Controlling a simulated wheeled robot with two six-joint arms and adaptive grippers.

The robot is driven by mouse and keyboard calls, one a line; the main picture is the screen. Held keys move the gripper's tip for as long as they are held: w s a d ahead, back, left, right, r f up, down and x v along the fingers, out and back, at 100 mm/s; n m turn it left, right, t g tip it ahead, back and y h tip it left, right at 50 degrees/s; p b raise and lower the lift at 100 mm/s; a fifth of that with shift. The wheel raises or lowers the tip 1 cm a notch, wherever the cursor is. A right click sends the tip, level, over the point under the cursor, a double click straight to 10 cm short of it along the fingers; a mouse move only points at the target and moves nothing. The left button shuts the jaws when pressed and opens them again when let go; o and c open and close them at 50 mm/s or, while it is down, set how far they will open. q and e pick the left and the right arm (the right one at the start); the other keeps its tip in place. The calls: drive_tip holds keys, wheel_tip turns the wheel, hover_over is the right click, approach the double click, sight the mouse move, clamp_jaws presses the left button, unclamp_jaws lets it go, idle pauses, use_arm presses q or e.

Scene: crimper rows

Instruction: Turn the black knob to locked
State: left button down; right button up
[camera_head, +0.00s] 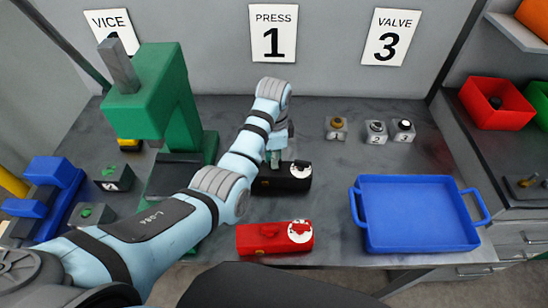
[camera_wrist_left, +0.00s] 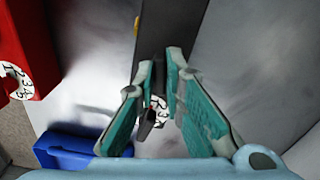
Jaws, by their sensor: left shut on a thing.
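A black box (camera_head: 285,180) stands on the bench, with a white dial (camera_head: 300,169) at its right end. My left gripper (camera_head: 275,160) reaches down onto its top from behind. In the left wrist view the gripper (camera_wrist_left: 160,75) has its teal-padded fingers closed in on the black knob (camera_wrist_left: 148,122), with the box (camera_wrist_left: 155,25) behind them. Part of the numbered white dial (camera_wrist_left: 163,104) shows between the fingers. The fingers hide much of the knob, and I cannot read its setting. My right gripper is not in view.
A red box (camera_head: 270,242) with a similar dial stands in front of the black one. A blue tray (camera_head: 420,246) is to the right. Numbered blocks (camera_head: 376,132) stand behind the tray. A green press (camera_head: 160,95) rises at left.

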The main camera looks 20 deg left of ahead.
use_arm(q)
drive_tip(key=shift+w+r+m, duration=0.1)
drive_tip(key=shift+m, duration=1.1)
drive_tip(key=c, duration=1.7)
unclamp_jaws()
